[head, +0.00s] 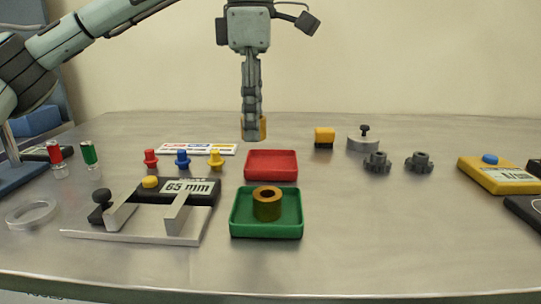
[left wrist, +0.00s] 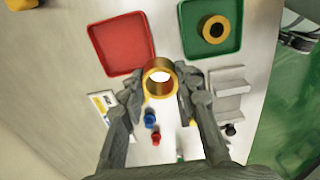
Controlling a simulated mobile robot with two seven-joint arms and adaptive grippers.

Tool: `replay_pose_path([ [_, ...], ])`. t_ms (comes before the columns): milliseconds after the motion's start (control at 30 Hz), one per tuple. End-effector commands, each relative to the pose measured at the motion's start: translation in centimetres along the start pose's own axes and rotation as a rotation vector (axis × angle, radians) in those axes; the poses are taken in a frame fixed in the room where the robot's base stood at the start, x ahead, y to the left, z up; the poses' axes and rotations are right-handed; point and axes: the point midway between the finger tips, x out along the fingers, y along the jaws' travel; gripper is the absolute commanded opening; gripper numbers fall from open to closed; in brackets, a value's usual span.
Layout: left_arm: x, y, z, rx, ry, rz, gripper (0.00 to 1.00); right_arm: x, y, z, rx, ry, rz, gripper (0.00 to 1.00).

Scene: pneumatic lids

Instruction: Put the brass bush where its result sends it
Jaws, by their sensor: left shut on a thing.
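My left gripper (head: 252,132) points down above the table, behind the red tray (head: 271,165). It is shut on a brass bush (head: 262,128), mostly hidden by the fingers. In the left wrist view this bush (left wrist: 158,66) shows as a ring between the fingertips. A second brass bush (head: 267,207) stands upright in the green tray (head: 266,234), in front of the red tray. The red tray (left wrist: 122,44) is empty. A measuring gauge (head: 191,187) with a yellow button and two metal jaws stands left of the green tray; its display reads 65 mm. My right gripper is out of view.
Red, blue and yellow pegs (head: 182,159) stand left of the red tray, before a label strip (head: 197,148). Two dark gears (head: 377,163), a knobbed metal disc (head: 363,143) and a yellow block (head: 324,136) stand right.

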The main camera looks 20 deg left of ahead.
Motion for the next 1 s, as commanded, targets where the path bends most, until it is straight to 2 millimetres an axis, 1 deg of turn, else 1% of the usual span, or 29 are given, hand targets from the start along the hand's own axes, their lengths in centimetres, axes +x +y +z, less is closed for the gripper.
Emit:
replay_pose_path([
  [33, 0.8, 1.0, 0.6, 0.000, 0.000, -0.004, 0.00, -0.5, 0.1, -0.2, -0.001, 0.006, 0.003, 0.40],
  [67, 1.2, 1.6, 0.9, -0.001, 0.000, -0.003, 0.00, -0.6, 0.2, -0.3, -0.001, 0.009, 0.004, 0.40],
  [100, 1.4, 2.4, 1.2, -0.002, 0.001, -0.003, 0.00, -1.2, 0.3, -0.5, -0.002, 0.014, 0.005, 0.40],
  [133, 1.8, 3.0, 1.5, -0.001, 0.000, -0.002, 0.00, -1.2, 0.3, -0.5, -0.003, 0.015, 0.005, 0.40],
  [200, 2.5, 4.1, 1.9, -0.001, 0.001, -0.001, 0.00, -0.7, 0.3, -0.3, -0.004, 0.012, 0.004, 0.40],
  [333, 3.3, 5.3, 2.5, -0.001, 0.000, 0.001, 0.00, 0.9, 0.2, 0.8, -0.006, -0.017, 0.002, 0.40],
  [467, 4.0, 5.7, 2.7, 0.000, 0.000, 0.002, 0.00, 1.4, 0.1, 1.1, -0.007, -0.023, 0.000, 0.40],
  [733, 7.5, 5.7, 2.6, 0.000, 0.000, 0.001, 0.00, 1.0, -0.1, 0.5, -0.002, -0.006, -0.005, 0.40],
  [1000, 7.7, 5.7, 2.6, 0.000, -0.001, 0.002, 0.00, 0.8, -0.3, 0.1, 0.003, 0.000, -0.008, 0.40],
])
